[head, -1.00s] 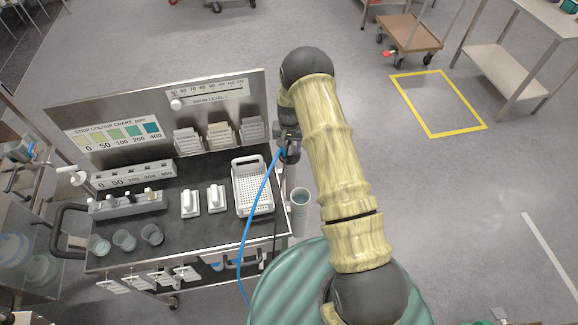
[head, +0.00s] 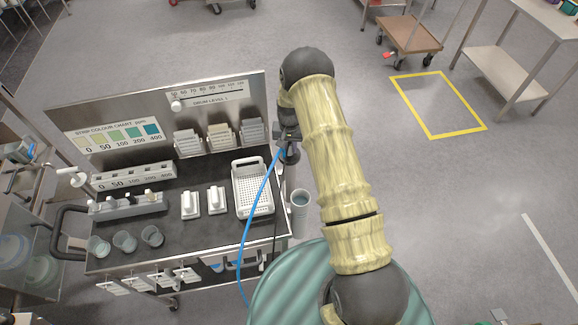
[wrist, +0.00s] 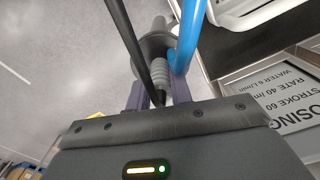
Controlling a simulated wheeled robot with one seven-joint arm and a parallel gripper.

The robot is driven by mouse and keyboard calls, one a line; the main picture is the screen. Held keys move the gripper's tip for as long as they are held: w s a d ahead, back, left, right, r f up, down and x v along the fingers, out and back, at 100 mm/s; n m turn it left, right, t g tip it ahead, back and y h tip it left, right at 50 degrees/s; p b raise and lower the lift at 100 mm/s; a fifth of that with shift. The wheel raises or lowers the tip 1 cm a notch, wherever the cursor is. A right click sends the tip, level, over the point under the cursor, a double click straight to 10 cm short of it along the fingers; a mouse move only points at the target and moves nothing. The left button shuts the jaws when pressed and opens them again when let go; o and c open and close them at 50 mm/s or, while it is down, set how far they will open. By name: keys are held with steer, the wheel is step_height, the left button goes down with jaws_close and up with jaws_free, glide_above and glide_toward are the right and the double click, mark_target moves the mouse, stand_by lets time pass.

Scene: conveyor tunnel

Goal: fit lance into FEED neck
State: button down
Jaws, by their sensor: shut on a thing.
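My gripper (head: 287,134) is at the right edge of the trolley, partly hidden by my arm. In the wrist view its two purple fingers (wrist: 157,95) are shut on the lance (wrist: 157,70), around its grey ribbed part. A wide grey collar and a narrower tip show beyond the fingers. The blue hose (wrist: 184,42) and a black cable run beside the lance. In the head view the lance (head: 290,154) is a small dark shape, and the blue hose (head: 262,188) hangs down from it. I cannot make out the FEED neck in either view.
The trolley (head: 180,242) carries a white basket (head: 268,208), strip holders, small cups and a colour chart board (head: 110,138). A grey cup (head: 300,198) stands at its right side. Open floor lies to the right, with a yellow marked square (head: 438,103).

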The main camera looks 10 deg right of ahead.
steer(key=shift+r+p, duration=0.45)
steer(key=shift+r, duration=0.9)
step_height(320, 180, up, 22)
steer(key=p, duration=1)
stand_by(0.8)
steer(key=shift+r, duration=0.1)
step_height(320, 180, up, 7)
steer(key=shift+r+p, duration=0.15)
steer(key=shift+p, duration=0.15)
stand_by(0.6)
steer(key=shift+s, duration=0.1)
stand_by(1.5)
